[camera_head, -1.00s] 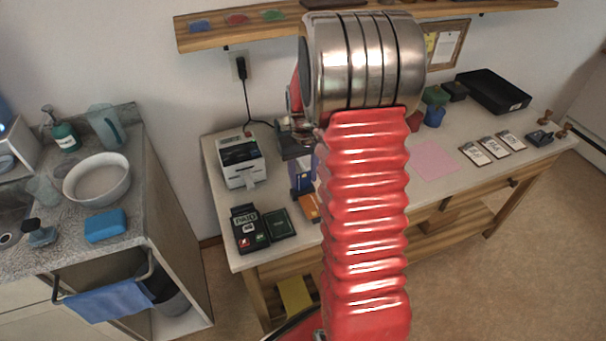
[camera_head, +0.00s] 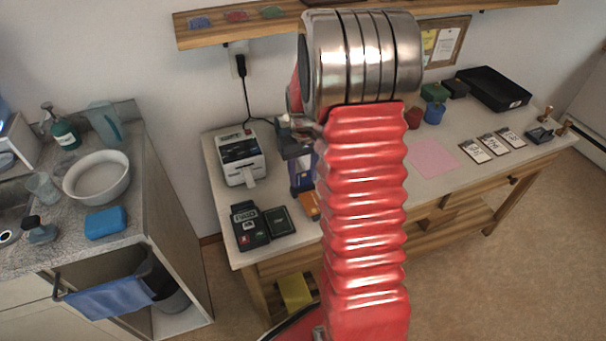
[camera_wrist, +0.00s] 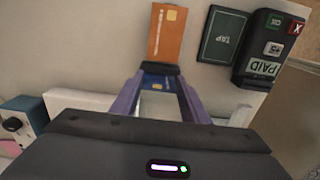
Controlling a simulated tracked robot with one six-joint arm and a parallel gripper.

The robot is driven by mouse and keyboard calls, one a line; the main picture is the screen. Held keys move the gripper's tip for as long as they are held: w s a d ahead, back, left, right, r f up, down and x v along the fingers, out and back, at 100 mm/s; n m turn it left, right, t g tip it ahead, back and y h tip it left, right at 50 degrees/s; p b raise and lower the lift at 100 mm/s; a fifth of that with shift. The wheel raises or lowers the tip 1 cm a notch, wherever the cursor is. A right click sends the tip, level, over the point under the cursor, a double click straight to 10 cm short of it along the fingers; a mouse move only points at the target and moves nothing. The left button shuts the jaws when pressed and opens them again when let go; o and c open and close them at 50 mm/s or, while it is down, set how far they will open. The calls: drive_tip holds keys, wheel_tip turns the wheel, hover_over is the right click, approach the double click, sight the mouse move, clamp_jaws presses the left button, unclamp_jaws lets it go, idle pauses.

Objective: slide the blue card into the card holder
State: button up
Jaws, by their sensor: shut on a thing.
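My gripper (camera_wrist: 160,80) shows in the wrist view with its two purple fingers closing in toward a dark bar at their far end. The blue card (camera_wrist: 153,82) with a yellow chip shows between the fingers, held at the tips. Only a small part of it is visible. In the head view the purple fingers (camera_head: 301,172) point down over the left part of the table, partly hidden by my red arm. An orange card (camera_wrist: 168,32) lies just beyond the fingertips. I cannot clearly make out the card holder; the dark bar may belong to it or to the fingertips.
A black terminal marked PAID (camera_head: 248,227) and a dark green TAP pad (camera_head: 279,221) stand near the table's front left. A white printer (camera_head: 242,158) stands behind them. A pink sheet (camera_head: 433,159), labelled cards (camera_head: 494,144) and a black tray (camera_head: 494,90) are right.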

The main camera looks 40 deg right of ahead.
drive_tip(key=o, duration=1.1)
wheel_tip(320, 180, up, 14)
drive_tip(key=shift+f, duration=0.15)
idle(1.1)
